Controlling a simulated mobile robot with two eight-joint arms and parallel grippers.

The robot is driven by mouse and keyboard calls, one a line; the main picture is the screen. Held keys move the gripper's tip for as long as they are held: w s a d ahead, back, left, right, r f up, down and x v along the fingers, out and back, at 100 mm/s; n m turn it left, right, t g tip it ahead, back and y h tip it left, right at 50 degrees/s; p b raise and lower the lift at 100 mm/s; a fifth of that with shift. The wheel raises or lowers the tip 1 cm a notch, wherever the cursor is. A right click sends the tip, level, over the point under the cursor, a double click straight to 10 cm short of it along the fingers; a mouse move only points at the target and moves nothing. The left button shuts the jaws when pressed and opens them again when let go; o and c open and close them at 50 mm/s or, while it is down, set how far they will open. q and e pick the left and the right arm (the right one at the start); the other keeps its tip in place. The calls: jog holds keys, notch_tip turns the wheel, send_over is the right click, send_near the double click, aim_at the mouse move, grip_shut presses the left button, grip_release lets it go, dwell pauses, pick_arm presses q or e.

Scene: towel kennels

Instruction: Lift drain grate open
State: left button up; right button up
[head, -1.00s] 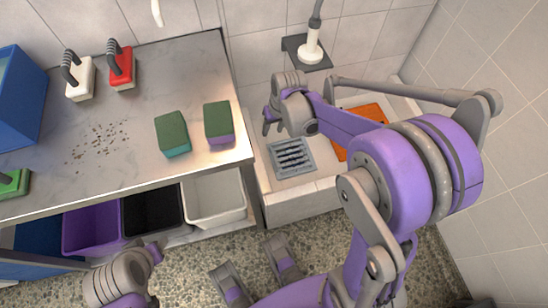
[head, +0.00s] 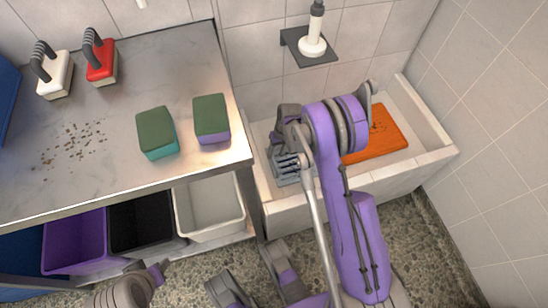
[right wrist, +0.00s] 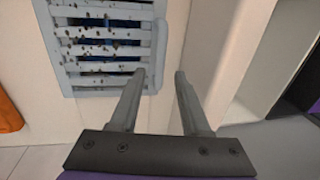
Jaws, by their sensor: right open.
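The drain grate (head: 284,177) is a light grey slatted square in the floor of the pale basin, partly hidden by my right arm in the head view. In the right wrist view the grate (right wrist: 108,45) shows dark specks on its slats and appears to lie flat in its frame. My right gripper (right wrist: 160,76) is open and empty, with the left finger by the grate's lower right corner and the right finger over bare basin. In the head view my right gripper (head: 280,148) is over the grate area. My left gripper (head: 155,274) is low at left, its jaws unclear.
An orange speckled mat (head: 376,134) lies in the basin (head: 428,150) to the right. The metal table (head: 100,180) at left holds sponges (head: 157,133) and handled brushes (head: 101,62). Bins (head: 208,208) stand below. A white plunger-like tool (head: 312,45) rests on a wall shelf.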

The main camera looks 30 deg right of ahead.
aim_at(273, 160)
jog(key=shift+w+a+f, duration=0.1)
jog(key=shift+a+f, duration=0.1)
jog(key=shift+f, duration=0.65)
jog(key=shift+a+f, duration=0.15)
jog(key=shift+f, duration=0.7)
grip_shut()
